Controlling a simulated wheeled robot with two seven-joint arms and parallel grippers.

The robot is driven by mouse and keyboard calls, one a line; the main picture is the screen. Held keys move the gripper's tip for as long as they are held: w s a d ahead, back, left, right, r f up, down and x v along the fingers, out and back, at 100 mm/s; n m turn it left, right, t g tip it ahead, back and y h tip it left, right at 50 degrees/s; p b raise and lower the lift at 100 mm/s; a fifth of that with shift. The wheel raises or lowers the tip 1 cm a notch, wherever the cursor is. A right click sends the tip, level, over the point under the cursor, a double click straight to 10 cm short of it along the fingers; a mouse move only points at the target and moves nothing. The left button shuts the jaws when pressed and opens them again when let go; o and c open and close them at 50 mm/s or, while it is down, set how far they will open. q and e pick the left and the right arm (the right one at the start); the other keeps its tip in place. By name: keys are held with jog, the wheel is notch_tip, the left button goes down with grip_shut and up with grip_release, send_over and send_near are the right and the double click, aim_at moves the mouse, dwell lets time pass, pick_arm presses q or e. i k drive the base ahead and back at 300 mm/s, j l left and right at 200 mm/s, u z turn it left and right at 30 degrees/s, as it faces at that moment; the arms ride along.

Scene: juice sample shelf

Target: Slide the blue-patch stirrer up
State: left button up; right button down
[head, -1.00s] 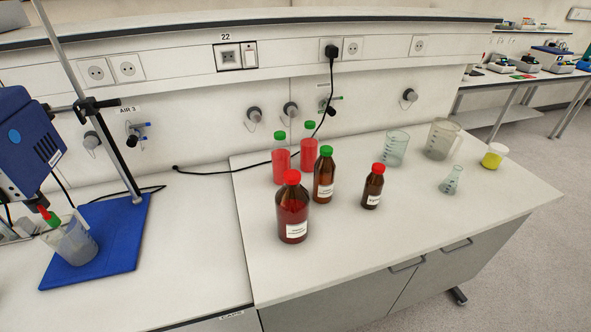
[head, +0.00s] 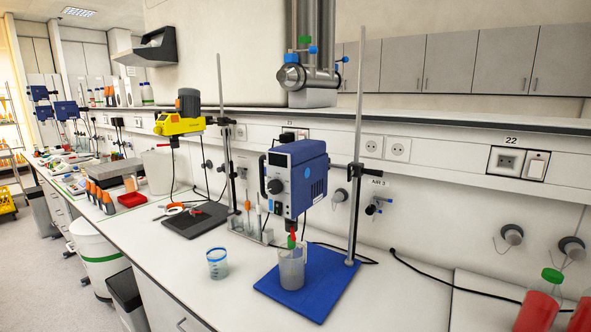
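A clear beaker (head: 291,270) stands on the base under the stirrer. A red and green piece (head: 292,238) shows between the stirrer and the beaker, at the beaker's mouth. How deep it reaches is hard to tell. Neither of my grippers is in view.
A small beaker with blue markings (head: 217,264) stands left of the blue base. A yellow stirrer (head: 180,124) on its own stand is further left, above a dark board (head: 195,222). Red-filled bottles (head: 537,310) stand at the lower right. The front bench strip is mostly clear.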

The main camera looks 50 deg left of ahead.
aim_at(302, 166)
jog(key=k+j, duration=0.1)
jog(key=j, duration=1.45)
jog(key=k+j+u, duration=0.1)
jog(key=j, duration=1.4)
jog(key=k+l, duration=0.1)
jog(key=l, duration=0.55)
jog(key=k+l, duration=0.15)
jog(key=l, duration=0.15)
